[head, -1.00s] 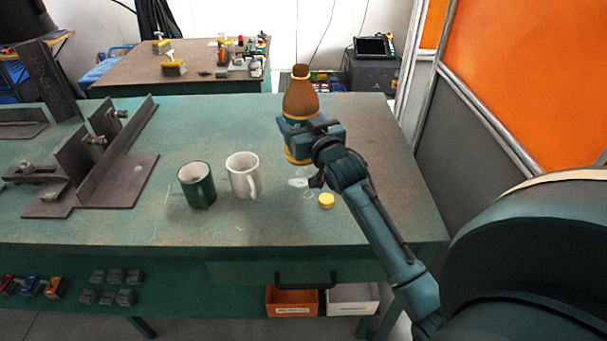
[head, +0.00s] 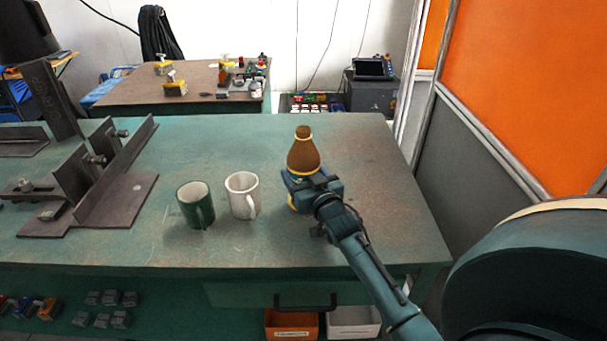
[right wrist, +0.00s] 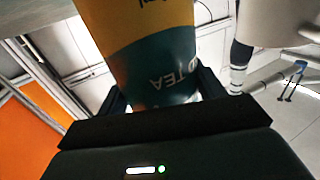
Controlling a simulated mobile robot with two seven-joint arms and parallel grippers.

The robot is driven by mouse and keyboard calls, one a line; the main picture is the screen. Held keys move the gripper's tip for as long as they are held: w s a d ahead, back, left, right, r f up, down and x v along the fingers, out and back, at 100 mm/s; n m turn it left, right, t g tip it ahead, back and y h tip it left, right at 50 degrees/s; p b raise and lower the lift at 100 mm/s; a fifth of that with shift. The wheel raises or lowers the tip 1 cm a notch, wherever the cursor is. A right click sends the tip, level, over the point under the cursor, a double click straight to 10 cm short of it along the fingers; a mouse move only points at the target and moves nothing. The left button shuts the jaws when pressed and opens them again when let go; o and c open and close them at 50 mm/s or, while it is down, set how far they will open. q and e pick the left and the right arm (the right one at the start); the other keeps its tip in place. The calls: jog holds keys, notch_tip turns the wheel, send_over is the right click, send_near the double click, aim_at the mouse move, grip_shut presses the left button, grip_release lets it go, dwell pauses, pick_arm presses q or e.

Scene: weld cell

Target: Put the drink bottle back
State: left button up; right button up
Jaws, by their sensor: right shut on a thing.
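The drink bottle (head: 303,157) is brown with a narrow neck and a yellow and teal label. It stands upright at the right part of the green workbench (head: 370,150). My right gripper (head: 309,189) is shut around its lower part. The bottle also shows in the right wrist view (right wrist: 155,50), close up between the fingers, with "TEA" on its label upside down. Whether its base touches the bench top cannot be told. My left gripper is not in view.
A white mug (head: 241,195) and a dark green mug (head: 195,205) stand left of the bottle. Steel angle fixtures (head: 115,190) take up the bench's left side. The bench is clear behind and to the right of the bottle. A grey and orange partition (head: 470,150) stands at the right.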

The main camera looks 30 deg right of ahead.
jog(key=o, duration=1.3)
jog(key=shift+f, duration=0.15)
jog(key=s+a, duration=0.2)
jog(key=s, duration=1)
jog(key=s+a+f+n+g+y, duration=0.2)
jog(key=s+a+f, duration=0.3)
jog(key=a, duration=0.5)
jog(key=s+a+f+n+g+y, duration=0.2)
jog(key=s+a+f+g+y, duration=0.2)
jog(key=s+a, duration=0.6)
notch_tip(320, 180, down, 2)
jog(key=shift+a+f+n+y, duration=0.1)
jog(key=shift+a+n+y, duration=0.3)
jog(key=shift+y, duration=0.2)
